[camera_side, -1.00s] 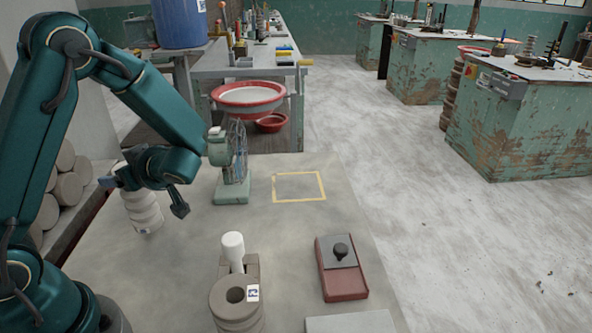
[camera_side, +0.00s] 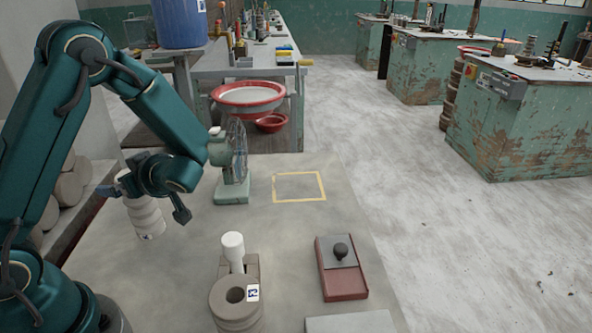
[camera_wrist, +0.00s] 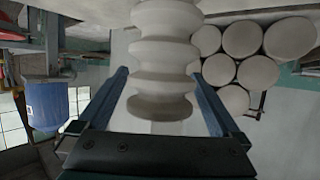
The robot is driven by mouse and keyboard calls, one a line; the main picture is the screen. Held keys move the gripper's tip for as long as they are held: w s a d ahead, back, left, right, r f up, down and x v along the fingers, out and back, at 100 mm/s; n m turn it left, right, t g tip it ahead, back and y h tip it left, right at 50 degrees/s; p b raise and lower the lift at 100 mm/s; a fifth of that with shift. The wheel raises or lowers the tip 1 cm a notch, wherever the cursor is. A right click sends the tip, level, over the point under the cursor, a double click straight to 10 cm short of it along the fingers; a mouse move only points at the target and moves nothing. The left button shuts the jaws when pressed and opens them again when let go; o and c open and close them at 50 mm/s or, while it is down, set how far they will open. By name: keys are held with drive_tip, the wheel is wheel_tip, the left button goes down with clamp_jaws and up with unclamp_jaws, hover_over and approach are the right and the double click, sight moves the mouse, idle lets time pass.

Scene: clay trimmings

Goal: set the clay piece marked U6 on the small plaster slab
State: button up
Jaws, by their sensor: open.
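A pale ribbed clay piece (camera_side: 146,215) with a small label near its bottom is at the left of the table in the side view. The label is too small to read as U6. In the wrist view the ribbed piece (camera_wrist: 163,60) stands between the two fingers of my gripper (camera_wrist: 160,85), which is open around it. I cannot tell whether the fingers touch it. In the side view my gripper (camera_side: 122,184) is at the piece's upper part, partly hidden by my wrist. A pale slab (camera_side: 352,323), perhaps the plaster slab, is cut off at the bottom edge; its top looks empty.
A grey-brown ringed piece (camera_side: 235,300) with a tag stands at front centre, a white cylinder (camera_side: 233,246) behind it. A red box with a black knob (camera_side: 341,270) is to its right. A green fan (camera_side: 234,165) stands near a bare yellow outline (camera_side: 299,187). Mid-table is clear.

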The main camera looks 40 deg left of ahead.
drive_tip(key=s+d+r+m+t+h, duration=0.2)
drive_tip(key=d+m+h, duration=0.4)
drive_tip(key=d+m, duration=0.3)
drive_tip(key=s+d+r+m+t+h, duration=0.1)
drive_tip(key=d+r+m+t+h, duration=0.3)
drive_tip(key=d+m+h, duration=0.3)
drive_tip(key=shift+s+d+r+m+t, duration=0.5)
drive_tip(key=shift+d+m, duration=1.2)
drive_tip(key=shift+d, duration=1.75)
drive_tip(key=shift+w+f, duration=0.1)
